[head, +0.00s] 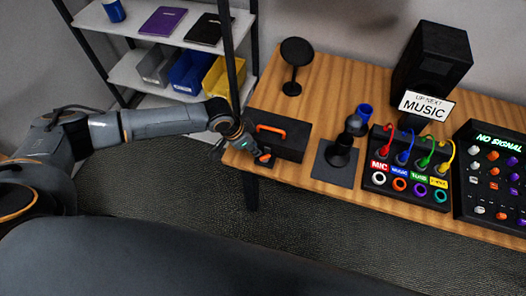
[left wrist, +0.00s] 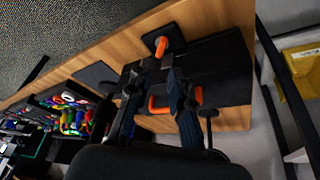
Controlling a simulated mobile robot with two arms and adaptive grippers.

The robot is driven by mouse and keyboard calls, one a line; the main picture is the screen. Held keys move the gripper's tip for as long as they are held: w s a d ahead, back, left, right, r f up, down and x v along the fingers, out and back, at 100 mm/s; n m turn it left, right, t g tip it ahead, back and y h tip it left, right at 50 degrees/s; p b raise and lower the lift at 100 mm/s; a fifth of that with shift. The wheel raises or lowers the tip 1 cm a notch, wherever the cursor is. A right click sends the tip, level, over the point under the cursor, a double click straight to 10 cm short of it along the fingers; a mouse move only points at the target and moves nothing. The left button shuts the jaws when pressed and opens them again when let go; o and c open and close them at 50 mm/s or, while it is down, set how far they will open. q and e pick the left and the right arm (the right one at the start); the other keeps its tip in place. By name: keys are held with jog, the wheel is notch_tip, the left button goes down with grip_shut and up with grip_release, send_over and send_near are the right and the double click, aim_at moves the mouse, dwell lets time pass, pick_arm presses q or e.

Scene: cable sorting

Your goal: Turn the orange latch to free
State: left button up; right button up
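A black case with an orange handle (head: 270,129) sits at the left end of the wooden table. The orange latch (head: 264,157) is on a small black base at the case's front left, by the table edge. In the left wrist view the latch (left wrist: 162,45) shows on its square black base, beyond the fingertips. My left gripper (head: 250,148) is close to the latch in the head view. In the left wrist view its two fingers (left wrist: 155,75) are apart with nothing between the tips; one finger partly hides the orange handle (left wrist: 158,106). My right gripper is not in view.
Right of the case are a black stand (head: 338,158), a cable box (head: 408,180) with several coloured plugs and a control panel (head: 492,175). A black round-topped stand (head: 296,56) is behind. A shelf with bins (head: 188,72) is at the left.

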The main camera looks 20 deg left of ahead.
aim_at(264, 156)
pick_arm(q)
jog(key=x, duration=0.7)
jog(key=shift+w, duration=0.15)
jog(key=shift+w+d+f, duration=0.15)
jog(key=shift+w+f, duration=0.05)
jog(key=shift+f, duration=0.5)
grip_shut()
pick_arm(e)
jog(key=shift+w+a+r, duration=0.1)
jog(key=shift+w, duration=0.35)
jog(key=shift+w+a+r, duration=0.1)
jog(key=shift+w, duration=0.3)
